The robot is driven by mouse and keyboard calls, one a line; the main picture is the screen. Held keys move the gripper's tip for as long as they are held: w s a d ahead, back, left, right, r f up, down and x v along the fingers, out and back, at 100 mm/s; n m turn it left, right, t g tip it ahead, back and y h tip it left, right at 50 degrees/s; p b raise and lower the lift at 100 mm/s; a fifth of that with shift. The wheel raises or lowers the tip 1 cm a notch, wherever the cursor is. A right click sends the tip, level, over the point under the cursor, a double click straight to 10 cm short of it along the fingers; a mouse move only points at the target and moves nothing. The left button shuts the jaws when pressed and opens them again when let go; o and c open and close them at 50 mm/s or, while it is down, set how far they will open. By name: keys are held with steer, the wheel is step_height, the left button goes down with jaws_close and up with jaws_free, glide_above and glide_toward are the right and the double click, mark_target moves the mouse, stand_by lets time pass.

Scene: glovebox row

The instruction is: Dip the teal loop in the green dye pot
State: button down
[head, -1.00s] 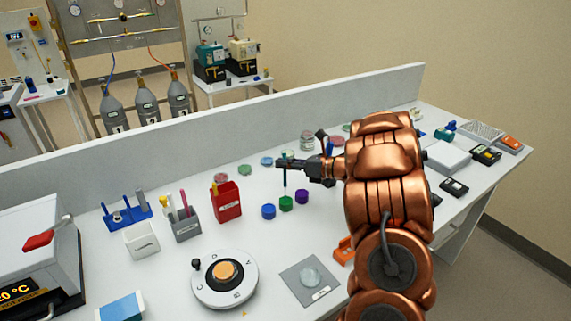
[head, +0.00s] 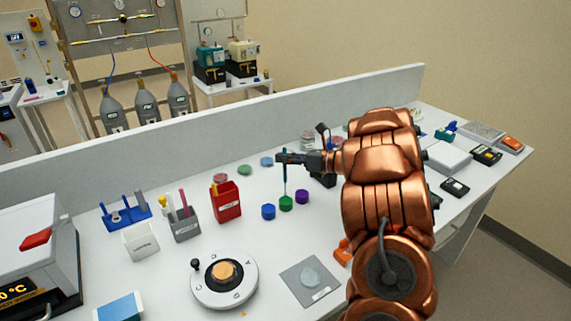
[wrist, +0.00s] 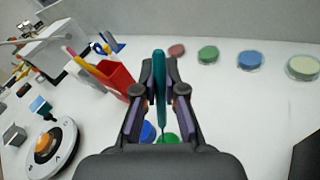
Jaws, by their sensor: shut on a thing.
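My gripper (head: 284,158) is shut on the upright teal loop (head: 285,180) by its upper part. In the wrist view the teal loop (wrist: 160,80) stands between the two fingers, pointing down at the pots. Its lower end is at the mouth of the green dye pot (head: 286,204). I cannot tell whether the tip is inside the pot or just above it. The green pot (wrist: 169,138) is partly hidden behind the gripper in the wrist view.
A blue pot (head: 268,211) and a purple pot (head: 302,196) flank the green one closely. A red holder (head: 226,201) stands to the left. Round dishes, including a green one (head: 245,169), lie behind. A round dial device (head: 224,300) and a grey mat (head: 322,290) are in front.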

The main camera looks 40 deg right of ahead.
steer(key=shift+r+b, duration=0.6)
steer(key=shift+r, duration=1.95)
